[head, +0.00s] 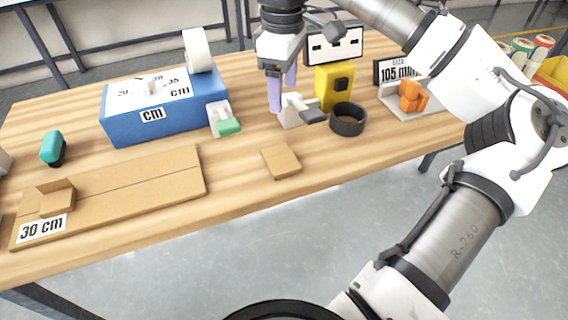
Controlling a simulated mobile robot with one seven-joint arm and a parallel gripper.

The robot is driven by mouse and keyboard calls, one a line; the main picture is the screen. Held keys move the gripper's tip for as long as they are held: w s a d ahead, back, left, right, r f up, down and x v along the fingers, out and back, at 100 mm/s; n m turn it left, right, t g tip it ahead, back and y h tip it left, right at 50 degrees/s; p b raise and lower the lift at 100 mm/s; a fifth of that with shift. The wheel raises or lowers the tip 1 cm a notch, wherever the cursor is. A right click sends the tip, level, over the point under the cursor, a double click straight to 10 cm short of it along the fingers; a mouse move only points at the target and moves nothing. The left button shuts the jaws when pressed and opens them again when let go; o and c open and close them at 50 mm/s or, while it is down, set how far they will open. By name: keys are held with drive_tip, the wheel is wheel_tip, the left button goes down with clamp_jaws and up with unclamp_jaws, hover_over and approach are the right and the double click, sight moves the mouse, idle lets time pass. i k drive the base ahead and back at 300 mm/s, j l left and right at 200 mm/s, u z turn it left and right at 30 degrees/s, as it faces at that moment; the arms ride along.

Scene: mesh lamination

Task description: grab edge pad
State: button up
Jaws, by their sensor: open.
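My gripper (283,97) points down with its two lilac fingers apart and appears empty. It is over the back middle of the table, just behind a small white tool with a dark grey end (291,111). A flat, square tan pad (281,161) lies near the table's front edge, in front of my gripper and apart from it. It may be the edge pad; no label shows on it. A long cardboard piece (130,185) lies at the left, with a small folded cardboard piece (57,198) on it by a "30 cm" label.
A blue box (165,122) with a white tape roll (198,50) stands behind. A green-tipped white tool (224,120), yellow block (334,88), black ring (348,119) and orange piece (411,96) stand around. The wooden table (235,180) is bare around the tan pad.

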sight(282, 162)
drive_tip(key=j+z, duration=0.35)
drive_tip(key=j, duration=0.2)
drive_tip(key=j+z, duration=0.35)
drive_tip(key=j, duration=0.25)
drive_tip(key=j+z, duration=0.35)
drive_tip(key=j, duration=0.2)
